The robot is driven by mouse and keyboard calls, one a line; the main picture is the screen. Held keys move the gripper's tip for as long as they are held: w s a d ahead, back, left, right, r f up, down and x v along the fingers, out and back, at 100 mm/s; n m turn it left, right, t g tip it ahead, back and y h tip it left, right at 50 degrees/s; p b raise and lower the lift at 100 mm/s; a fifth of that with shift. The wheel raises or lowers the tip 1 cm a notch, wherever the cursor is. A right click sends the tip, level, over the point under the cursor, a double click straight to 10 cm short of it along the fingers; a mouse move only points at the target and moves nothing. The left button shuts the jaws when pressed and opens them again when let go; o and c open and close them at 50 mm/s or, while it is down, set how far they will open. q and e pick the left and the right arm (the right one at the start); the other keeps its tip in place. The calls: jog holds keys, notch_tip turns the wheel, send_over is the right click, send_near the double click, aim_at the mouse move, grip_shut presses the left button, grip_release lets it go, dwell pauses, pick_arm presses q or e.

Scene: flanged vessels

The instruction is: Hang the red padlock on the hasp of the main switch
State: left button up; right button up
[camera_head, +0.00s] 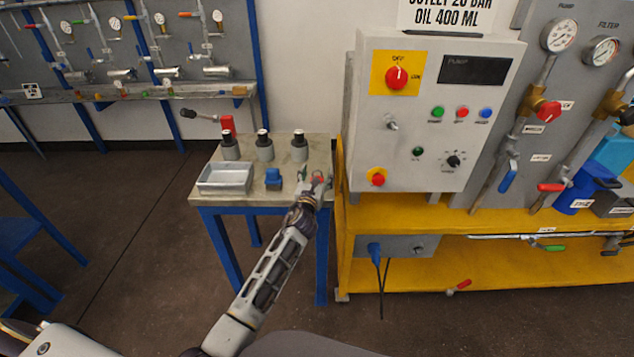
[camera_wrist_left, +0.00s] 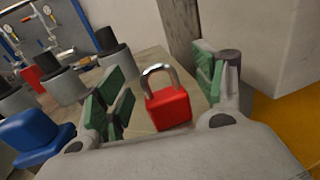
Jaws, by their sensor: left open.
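The red padlock (camera_wrist_left: 170,107) with a silver shackle stands on the small side table (camera_head: 207,198). In the left wrist view it is between the green pads of my left gripper (camera_wrist_left: 160,88), with visible gaps on both sides. In the head view my left gripper (camera_head: 316,182) is over the table's right part and mostly hides the padlock (camera_head: 318,179). My left gripper is open. The main switch is a red knob on a yellow plate (camera_head: 397,77) on the grey control box. I cannot make out the hasp clearly. My right gripper is not in view.
A grey tray (camera_head: 225,178), a blue object (camera_head: 273,179) and several grey flanged vessels with dark tops (camera_head: 264,147) stand left of the padlock. The control box (camera_head: 430,150) rises close on the right, above a yellow bench (camera_head: 480,222).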

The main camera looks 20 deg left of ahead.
pick_arm(q)
jog(key=shift+c, duration=1.2)
jog(key=c, duration=0.9)
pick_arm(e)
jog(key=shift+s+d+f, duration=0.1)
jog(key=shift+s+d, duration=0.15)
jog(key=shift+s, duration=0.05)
pick_arm(q)
jog(key=shift+r, duration=0.1)
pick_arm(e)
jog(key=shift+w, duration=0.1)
